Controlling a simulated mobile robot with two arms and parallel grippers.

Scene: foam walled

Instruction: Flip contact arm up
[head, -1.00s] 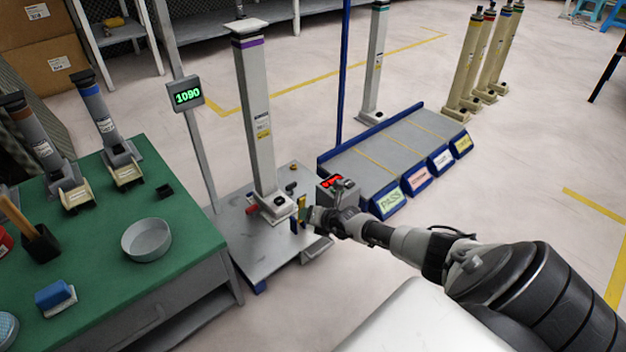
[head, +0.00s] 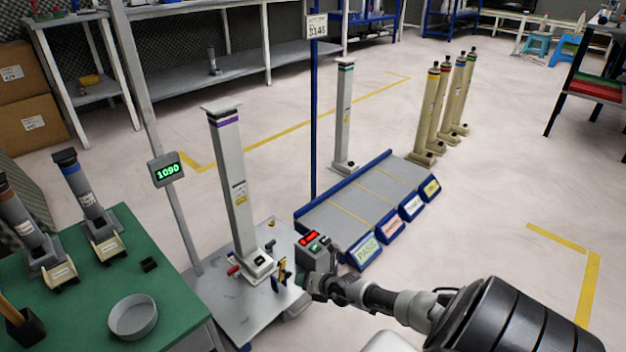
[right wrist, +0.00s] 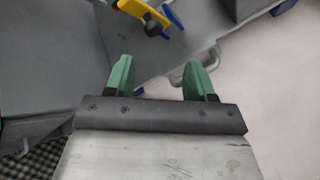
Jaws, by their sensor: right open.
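A small yellow and blue lever (head: 282,272), which looks like the contact arm, stands roughly upright on the grey platform beside the foot of the tall column (head: 236,190) with a purple band. The lever also shows at the top of the right wrist view (right wrist: 150,12). My right gripper (head: 306,284) is just right of the lever, in front of the grey box with a red display (head: 318,250). In the right wrist view its two green fingers (right wrist: 157,68) are apart with nothing between them, and the lever lies beyond them. My left gripper is not in view.
A green-topped table (head: 165,285) with a round dish (head: 134,316) is at the left. A low grey ramp (head: 345,205) with labelled blue ends lies behind the box. Floor at the right is clear.

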